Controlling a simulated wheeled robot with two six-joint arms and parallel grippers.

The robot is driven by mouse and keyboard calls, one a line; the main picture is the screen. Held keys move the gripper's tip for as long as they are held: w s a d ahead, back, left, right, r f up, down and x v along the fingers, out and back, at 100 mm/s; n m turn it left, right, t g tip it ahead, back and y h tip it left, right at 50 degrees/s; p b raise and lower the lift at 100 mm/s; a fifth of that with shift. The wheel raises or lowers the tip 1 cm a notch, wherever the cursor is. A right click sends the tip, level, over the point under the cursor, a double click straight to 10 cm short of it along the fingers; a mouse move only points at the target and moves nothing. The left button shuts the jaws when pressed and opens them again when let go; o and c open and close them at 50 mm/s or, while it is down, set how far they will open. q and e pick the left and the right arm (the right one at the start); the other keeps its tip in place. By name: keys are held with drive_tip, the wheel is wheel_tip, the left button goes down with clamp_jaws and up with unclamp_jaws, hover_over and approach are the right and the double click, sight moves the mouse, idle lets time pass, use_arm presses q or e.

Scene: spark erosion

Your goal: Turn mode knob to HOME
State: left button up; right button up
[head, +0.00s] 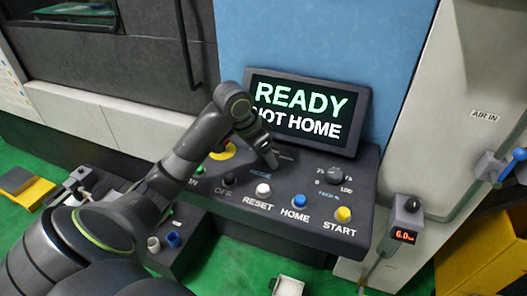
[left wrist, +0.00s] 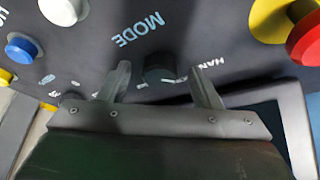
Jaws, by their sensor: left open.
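The mode knob (left wrist: 158,68) is a small dark knob on the dark control panel (head: 215,187), beside the printed word MODE (left wrist: 138,29). In the left wrist view my left gripper (left wrist: 160,72) is open, with one finger on each side of the knob and visible gaps between. I cannot tell the knob's pointer position. In the head view my left gripper (head: 268,156) reaches down to the panel below the screen and hides the knob. The screen (head: 303,111) reads READY and NOT HOME. My right gripper is not in view.
The panel also carries a white RESET button (head: 263,189), a blue HOME button (head: 299,201), a yellow START button (head: 343,214) and a dark feed dial (head: 335,173). A red emergency button (left wrist: 305,40) on yellow lies close to the gripper. A lit readout box (head: 404,234) stands right.

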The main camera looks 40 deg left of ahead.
use_arm(q)
drive_tip(key=c, duration=1)
drive_tip(key=shift+a+r+m+p, duration=0.1)
drive_tip(key=shift+r+m+p, duration=0.1)
drive_tip(key=shift+m+p, duration=0.4)
drive_tip(key=shift+w+m+g+h+p, duration=0.1)
drive_tip(key=shift+m+g+h+p, duration=0.2)
drive_tip(key=shift+m+h+p, duration=0.5)
drive_tip(key=m+p, duration=0.1)
drive_tip(key=m, duration=0.1)
drive_tip(key=shift+w+a+m+g, duration=0.1)
drive_tip(key=shift+m+g, duration=0.2)
drive_tip(key=shift+m, duration=0.1)
drive_tip(key=shift+w+f+m+g+h, duration=0.1)
drive_tip(key=shift+m+g+h, duration=0.35)
drive_tip(key=shift+m, duration=1.05)
drive_tip(key=o, duration=1)
